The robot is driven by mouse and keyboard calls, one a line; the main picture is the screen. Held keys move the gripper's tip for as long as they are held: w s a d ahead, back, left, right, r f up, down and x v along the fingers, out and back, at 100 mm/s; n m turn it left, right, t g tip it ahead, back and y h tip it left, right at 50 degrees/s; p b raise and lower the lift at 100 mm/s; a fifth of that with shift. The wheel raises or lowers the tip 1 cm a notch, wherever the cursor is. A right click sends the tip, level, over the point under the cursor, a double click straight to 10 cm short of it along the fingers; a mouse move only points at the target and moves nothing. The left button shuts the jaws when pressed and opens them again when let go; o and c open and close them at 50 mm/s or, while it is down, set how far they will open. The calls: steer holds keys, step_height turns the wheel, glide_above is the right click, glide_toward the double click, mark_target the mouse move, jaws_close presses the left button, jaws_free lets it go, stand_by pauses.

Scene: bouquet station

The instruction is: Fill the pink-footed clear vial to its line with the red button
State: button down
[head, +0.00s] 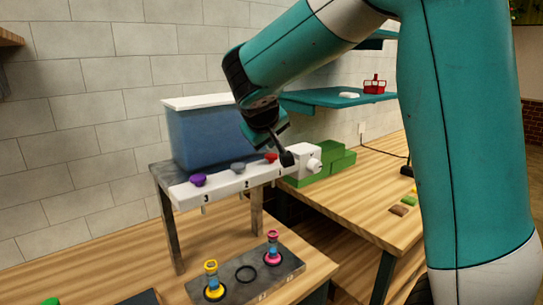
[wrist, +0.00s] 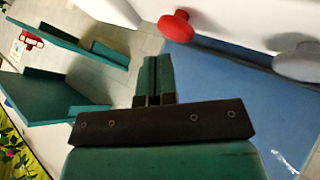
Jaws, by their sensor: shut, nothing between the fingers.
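The pink-footed clear vial (head: 273,247) stands upright at the right end of a dark rack on the bench. It shows pink and blue bands; its line and fill level are too small to read. The red button (head: 271,158) sits on the white dispenser bar near the spout marked 1. My gripper (head: 287,159) is shut and empty, just right of the red button in the head view. In the wrist view the shut fingers (wrist: 155,75) are apart from the red button (wrist: 174,25), which lies above and right of them. Whether they touch anything is unclear.
A purple button (head: 198,180) and a grey button (head: 238,168) share the bar (head: 222,188), below a blue tank (head: 207,137). A yellow-footed vial (head: 211,280) stands at the rack's (head: 231,285) left. A white knobbed box (head: 305,161) and green blocks (head: 340,160) are right of the bar.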

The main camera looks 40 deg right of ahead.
mark_target(269, 156)
stand_by(0.4)
steer(key=shift+f+b, duration=0.3)
steer(key=shift+f, duration=0.15)
steer(key=shift+f+b, duration=0.45)
steer(key=shift+f, duration=0.15)
stand_by(0.6)
steer(key=shift+r, duration=0.1)
steer(key=shift+r+p, duration=0.85)
steer(key=shift+r, duration=0.15)
step_height(269, 156, up, 5)
steer(key=p, duration=0.4)
stand_by(3.1)
